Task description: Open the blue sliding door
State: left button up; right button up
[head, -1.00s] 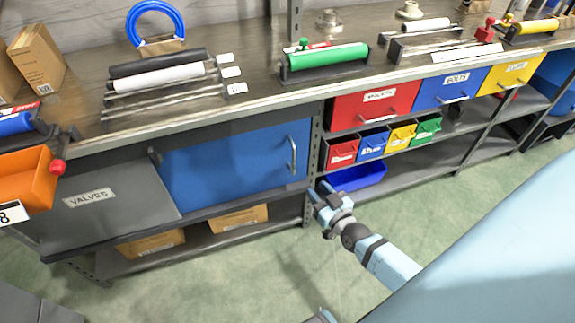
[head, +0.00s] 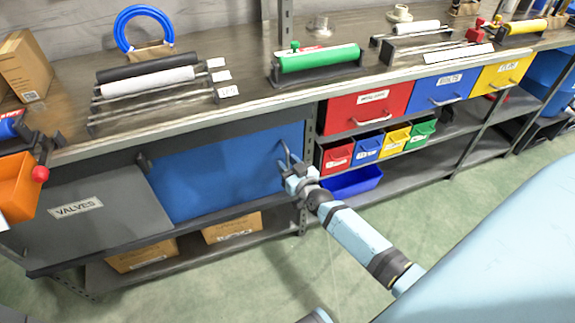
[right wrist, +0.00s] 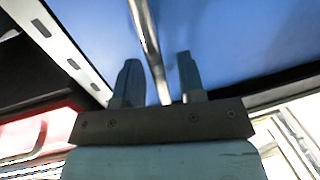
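The blue sliding door (head: 222,178) is the right panel of the cabinet under the bench. Its upright metal handle is near its right edge, partly hidden by my gripper in the head view. My right gripper (head: 289,169) is at the handle. In the right wrist view the two fingers (right wrist: 160,82) are apart, with the handle bar (right wrist: 148,40) running between them and the blue door (right wrist: 235,40) behind. A clear gap shows between the fingers, so they look open around the bar. My left gripper is not in view.
A grey panel marked VALVES (head: 85,208) is left of the blue door. A metal post (head: 310,140) stands just right of it. Red (head: 368,107), blue and yellow drawers and several small bins are farther right. Cardboard boxes (head: 232,227) sit on the shelf below.

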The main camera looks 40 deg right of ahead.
grip_shut()
jog(key=shift+w, duration=0.1)
